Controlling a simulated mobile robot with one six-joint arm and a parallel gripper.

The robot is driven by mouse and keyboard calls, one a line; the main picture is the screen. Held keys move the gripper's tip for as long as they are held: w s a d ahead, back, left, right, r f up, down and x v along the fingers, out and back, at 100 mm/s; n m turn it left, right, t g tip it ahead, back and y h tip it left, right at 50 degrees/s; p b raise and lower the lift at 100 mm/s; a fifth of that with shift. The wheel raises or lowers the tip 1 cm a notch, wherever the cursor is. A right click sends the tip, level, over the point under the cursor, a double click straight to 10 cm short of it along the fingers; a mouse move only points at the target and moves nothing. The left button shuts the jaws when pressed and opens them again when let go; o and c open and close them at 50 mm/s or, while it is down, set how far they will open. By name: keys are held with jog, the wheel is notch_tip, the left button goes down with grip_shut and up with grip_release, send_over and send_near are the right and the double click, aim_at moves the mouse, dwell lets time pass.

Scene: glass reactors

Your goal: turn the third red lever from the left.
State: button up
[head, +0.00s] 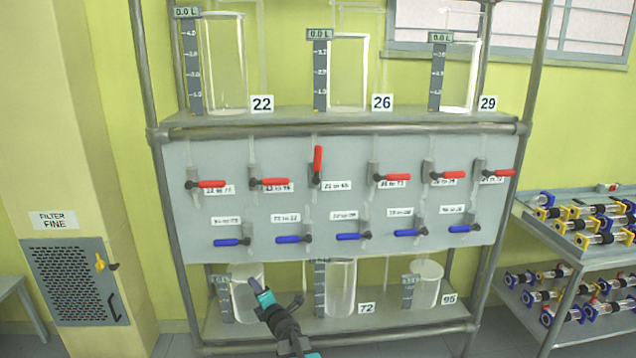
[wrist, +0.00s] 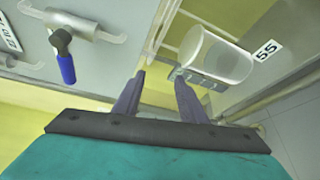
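The third red lever from the left (head: 318,160) stands upright on the grey panel (head: 260,212) in the head view. The other red levers, such as the second one (head: 270,182), point sideways to the right. My gripper (head: 254,284) is low in front of the lower shelf, well below the third lever and apart from it. In the wrist view my gripper (wrist: 160,82) has its two fingers spread, with nothing between them. The third red lever does not show in the wrist view.
A row of blue levers (head: 347,237) runs below the red ones; one blue lever (wrist: 66,68) shows in the wrist view. Glass vessels (head: 342,288) stand on the lower shelf, others (head: 347,72) above. A cart (head: 560,240) with several cylinders stands at right.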

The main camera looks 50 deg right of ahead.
jog(key=s+d+r+n+t+y+p, duration=0.25)
jog(key=r+n, duration=0.35)
jog(key=r, duration=0.6)
jog(key=s+d+r+n+t+y+p, duration=0.1)
jog(key=s+d+r+n+y+p, duration=0.2)
jog(key=r+n, duration=0.65)
jog(key=n+g+p, duration=0.1)
jog(key=n+p, duration=0.2)
jog(key=p, duration=0.7)
send_near(321, 154)
jog(key=s, duration=0.2)
jog(key=shift+s+d+r, duration=0.2)
jog(key=shift+s+d, duration=0.05)
jog(key=shift+s, duration=0.05)
jog(key=w+p, duration=0.1)
jog(key=w, duration=0.3)
jog(key=w+p, duration=0.2)
jog(key=w, duration=0.3)
jog(key=w+a+p, duration=0.1)
jog(key=w+p, duration=0.1)
jog(key=w, duration=0.2)
jog(key=shift+w+a, duration=0.1)
jog(key=shift+w, duration=0.3)
